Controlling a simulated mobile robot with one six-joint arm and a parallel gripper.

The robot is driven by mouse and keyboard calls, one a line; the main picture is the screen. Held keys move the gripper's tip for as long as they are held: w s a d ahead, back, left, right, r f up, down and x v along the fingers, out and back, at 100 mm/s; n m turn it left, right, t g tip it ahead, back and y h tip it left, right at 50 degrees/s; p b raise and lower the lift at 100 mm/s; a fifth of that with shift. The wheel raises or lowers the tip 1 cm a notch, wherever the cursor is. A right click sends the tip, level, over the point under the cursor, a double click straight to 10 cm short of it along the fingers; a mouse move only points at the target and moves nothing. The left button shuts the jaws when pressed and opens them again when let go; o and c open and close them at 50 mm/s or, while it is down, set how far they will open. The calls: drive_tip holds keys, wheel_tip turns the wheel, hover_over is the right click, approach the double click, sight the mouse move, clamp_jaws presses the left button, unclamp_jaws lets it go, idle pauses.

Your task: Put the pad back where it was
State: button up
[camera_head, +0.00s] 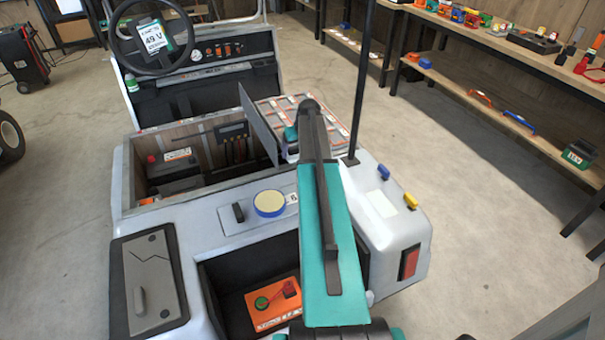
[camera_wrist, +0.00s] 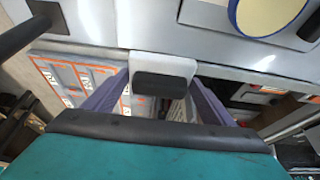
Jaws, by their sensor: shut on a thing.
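My gripper (camera_wrist: 160,98) points down at the cart with its two purple-grey fingers angled inward. It is shut on a pale block with a dark face (camera_wrist: 163,68), at the middle of the wrist view; this may be the pad. In the head view my teal arm hides the fingers and most of what they hold. They are near the upright grey lid (camera_head: 258,124), beside the open compartment (camera_head: 128,180). The orange-marked panel (camera_head: 335,126) is right of the lid; it also shows at left in the wrist view (camera_wrist: 58,73).
A round blue-rimmed cream disc (camera_head: 269,203) and a small black handle (camera_head: 238,212) are on the cart's deck. A black post (camera_head: 362,90) rises at its right. An orange box (camera_head: 273,304) sits in the lower recess. Shelves line the right wall; floor between is clear.

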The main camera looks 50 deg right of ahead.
drive_tip(key=shift+s+d+f, duration=0.15)
drive_tip(key=shift+s+d, duration=0.1)
drive_tip(key=shift+d, duration=0.25)
drive_tip(key=shift+s+d+f, duration=0.15)
drive_tip(key=shift+s+d, duration=0.1)
drive_tip(key=shift+d, duration=0.2)
drive_tip(key=shift+w+f+p, duration=0.1)
drive_tip(key=shift+f+p, duration=0.55)
drive_tip(key=shift+f, duration=2.45)
drive_tip(key=shift+a, duration=0.1)
drive_tip(key=shift+f+p, duration=0.45)
drive_tip(key=shift+f, duration=1.4)
drive_tip(key=shift+f, duration=0.2)
drive_tip(key=o, duration=0.9)
